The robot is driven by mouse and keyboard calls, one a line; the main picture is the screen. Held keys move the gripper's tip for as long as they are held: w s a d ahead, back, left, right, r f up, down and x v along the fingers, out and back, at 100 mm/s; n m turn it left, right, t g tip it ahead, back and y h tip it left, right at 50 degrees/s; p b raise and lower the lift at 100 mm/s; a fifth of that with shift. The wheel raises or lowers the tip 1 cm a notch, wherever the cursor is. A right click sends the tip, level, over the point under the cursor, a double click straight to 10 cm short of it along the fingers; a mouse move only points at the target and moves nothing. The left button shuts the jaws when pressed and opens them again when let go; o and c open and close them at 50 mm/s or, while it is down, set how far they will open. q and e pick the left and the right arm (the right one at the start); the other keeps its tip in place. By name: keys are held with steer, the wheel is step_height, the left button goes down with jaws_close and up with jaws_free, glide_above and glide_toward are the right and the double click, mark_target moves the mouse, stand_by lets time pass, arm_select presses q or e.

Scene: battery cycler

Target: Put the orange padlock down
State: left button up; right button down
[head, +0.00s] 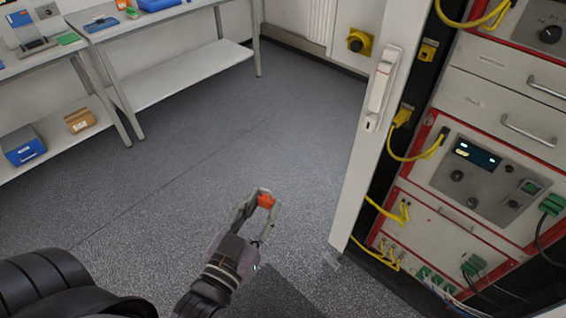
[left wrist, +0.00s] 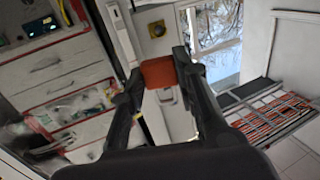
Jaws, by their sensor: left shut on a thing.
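The orange padlock (head: 265,201) is a small orange block between the fingertips of my left gripper (head: 258,199) in the head view. The gripper is shut on it and holds it in the air over the grey floor. In the left wrist view the padlock (left wrist: 158,72) sits between the two dark fingertips (left wrist: 158,80). My right gripper is not in either view.
A rack cabinet (head: 475,100) with yellow cables and an open white door (head: 372,130) stands at right. Workbenches (head: 150,30) with lower shelves line the back left. A blue box (head: 22,147) and a cardboard box (head: 80,121) sit on a lower shelf. The floor (head: 220,140) between is clear.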

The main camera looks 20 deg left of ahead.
arm_select(q)
steer(key=w+d+r+m+g+h, duration=0.2)
steer(key=w+d+m+g+h, duration=0.2)
steer(key=d+m+g+h, duration=0.1)
steer(key=w+d+r+m+g+h, duration=0.3)
steer(key=d+m+h, duration=0.4)
steer(key=d+h, duration=0.3)
steer(key=shift+w+d+g+h, duration=0.3)
steer(key=shift+w+d+g, duration=0.15)
steer(key=shift+d+g, duration=0.45)
